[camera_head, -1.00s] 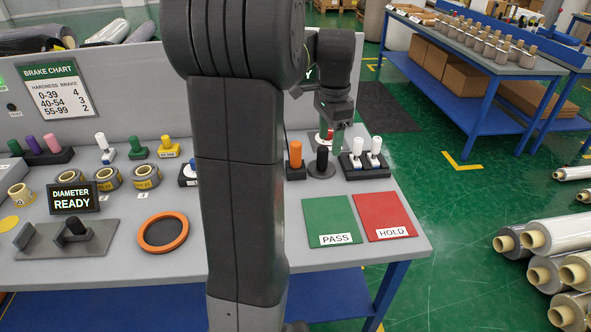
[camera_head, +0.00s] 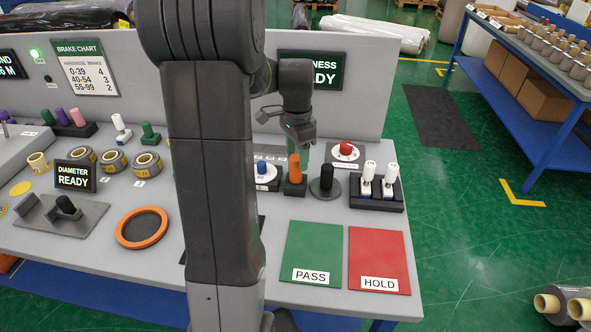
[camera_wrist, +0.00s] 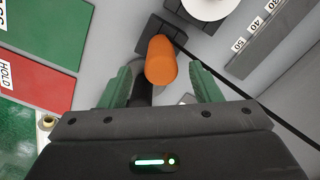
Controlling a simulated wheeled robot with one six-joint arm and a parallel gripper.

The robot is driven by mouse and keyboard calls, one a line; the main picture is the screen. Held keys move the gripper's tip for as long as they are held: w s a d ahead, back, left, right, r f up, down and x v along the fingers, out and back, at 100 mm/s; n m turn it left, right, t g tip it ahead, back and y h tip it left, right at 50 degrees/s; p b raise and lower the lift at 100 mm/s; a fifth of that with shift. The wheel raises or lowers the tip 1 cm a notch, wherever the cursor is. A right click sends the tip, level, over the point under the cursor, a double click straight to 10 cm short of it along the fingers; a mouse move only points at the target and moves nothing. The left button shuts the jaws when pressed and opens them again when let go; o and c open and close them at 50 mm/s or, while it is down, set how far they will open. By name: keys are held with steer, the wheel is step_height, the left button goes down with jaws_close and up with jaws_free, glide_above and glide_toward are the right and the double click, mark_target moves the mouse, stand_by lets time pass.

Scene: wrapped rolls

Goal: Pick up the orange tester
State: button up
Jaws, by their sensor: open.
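The orange tester (camera_head: 295,168) stands upright in a small dark holder (camera_head: 294,188) on the grey bench, right of my arm's upright link. In the wrist view the orange tester (camera_wrist: 161,60) shows from above, between and a little beyond my two green fingers. My gripper (camera_wrist: 163,84) is open, with a finger on each side of the tester and a gap to each. In the head view my gripper (camera_head: 299,158) is just above and behind the tester, and its fingers are partly hidden.
White testers (camera_head: 390,178) sit in a dark holder farther right. The green PASS mat (camera_head: 313,250) and red HOLD mat (camera_head: 378,258) lie clear in front.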

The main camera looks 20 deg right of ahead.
mark_target(296, 166)
step_height(296, 166, down, 5)
steer(key=shift+a+r, duration=0.15)
steer(key=shift+r, duration=0.05)
